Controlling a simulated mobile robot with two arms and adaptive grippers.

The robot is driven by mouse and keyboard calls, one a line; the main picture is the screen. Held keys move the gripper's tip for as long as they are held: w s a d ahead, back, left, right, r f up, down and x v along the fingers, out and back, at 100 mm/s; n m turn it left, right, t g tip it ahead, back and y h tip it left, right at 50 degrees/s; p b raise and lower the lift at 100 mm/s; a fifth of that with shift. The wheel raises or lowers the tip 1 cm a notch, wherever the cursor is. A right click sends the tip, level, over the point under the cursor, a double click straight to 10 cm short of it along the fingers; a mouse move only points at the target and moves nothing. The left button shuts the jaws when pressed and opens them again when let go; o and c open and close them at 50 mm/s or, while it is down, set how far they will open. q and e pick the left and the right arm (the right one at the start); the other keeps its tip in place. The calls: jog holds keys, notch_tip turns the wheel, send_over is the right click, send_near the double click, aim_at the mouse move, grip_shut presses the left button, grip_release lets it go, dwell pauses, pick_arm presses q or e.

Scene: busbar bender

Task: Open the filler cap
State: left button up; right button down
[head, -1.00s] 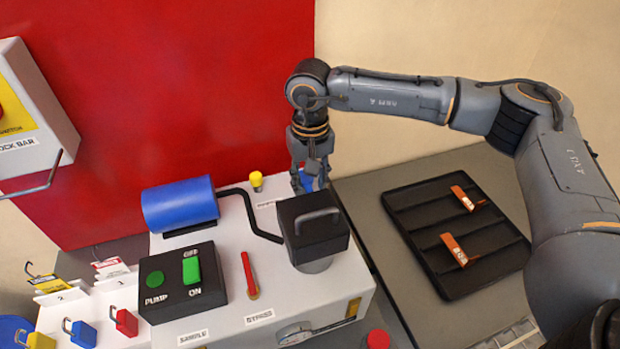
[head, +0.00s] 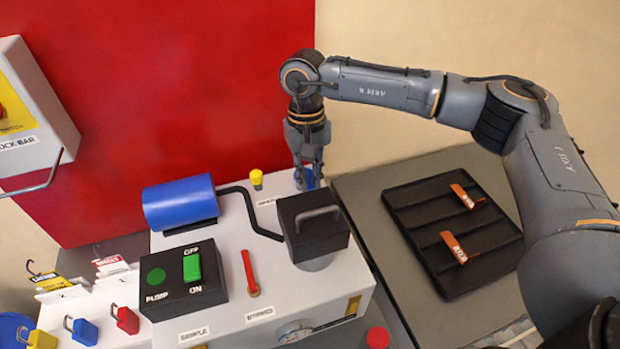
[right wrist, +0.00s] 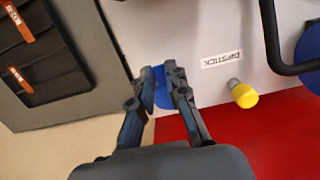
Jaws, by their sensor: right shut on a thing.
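A blue part that looks like the filler cap (head: 309,183) is at the back right of the white pump unit (head: 330,275), behind the black block with a handle. In the right wrist view the blue cap (right wrist: 160,88) shows between and behind the fingertips. My right gripper (head: 308,175) points down at it with its fingers shut on it. The fingers hide much of the cap, so I cannot tell whether it is seated or lifted. In the right wrist view the gripper (right wrist: 160,82) has its fingertips close together at the blue. My left gripper is not in view.
The black block with a handle (head: 313,228) stands just in front of the gripper. A yellow-topped dipstick (head: 257,179) is to its left, with a blue cylinder (head: 180,203) beyond. A black tray (head: 440,280) with orange-labelled pieces lies right. A red panel (head: 180,90) rises behind.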

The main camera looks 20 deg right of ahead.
jog(key=shift+w+r+g+b, duration=0.35)
jog(key=shift+w+r+g, duration=0.2)
jog(key=shift+g, duration=0.55)
jog(key=shift+w+r+g+b, duration=0.3)
jog(key=shift+w+r+g, duration=0.2)
jog(key=shift+g, duration=0.6)
jog(key=c, duration=1.3)
grip_release()
notch_tip(320, 180, up, 10)
jog(key=shift+r, duration=0.1)
